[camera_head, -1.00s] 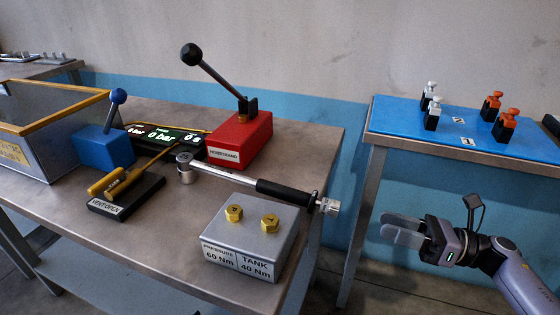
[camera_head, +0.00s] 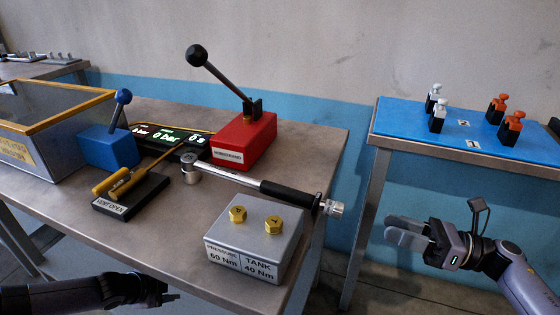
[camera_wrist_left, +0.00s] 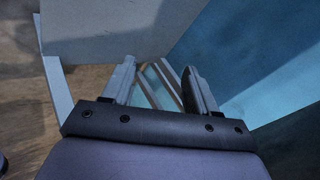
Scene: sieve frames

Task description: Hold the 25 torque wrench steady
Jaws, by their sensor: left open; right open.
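The torque wrench (camera_head: 237,180) lies across the table, with its round steel head at the left and its black grip and knurled end at the right, close to the table's right edge. My left gripper (camera_head: 172,298) is at the lower left of the head view, in front of the table and well apart from the wrench. In the left wrist view its two fingers (camera_wrist_left: 160,85) stand apart with nothing between them. My right gripper (camera_head: 396,234) is open and empty, right of the table and clear of the wrench.
A grey block (camera_head: 254,246) with two brass fittings stands in front of the wrench. A red lever box (camera_head: 245,142), a blue lever box (camera_head: 108,148) and a black valve base (camera_head: 130,196) stand behind and left. A blue-topped table (camera_head: 440,143) holds several small clamps.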

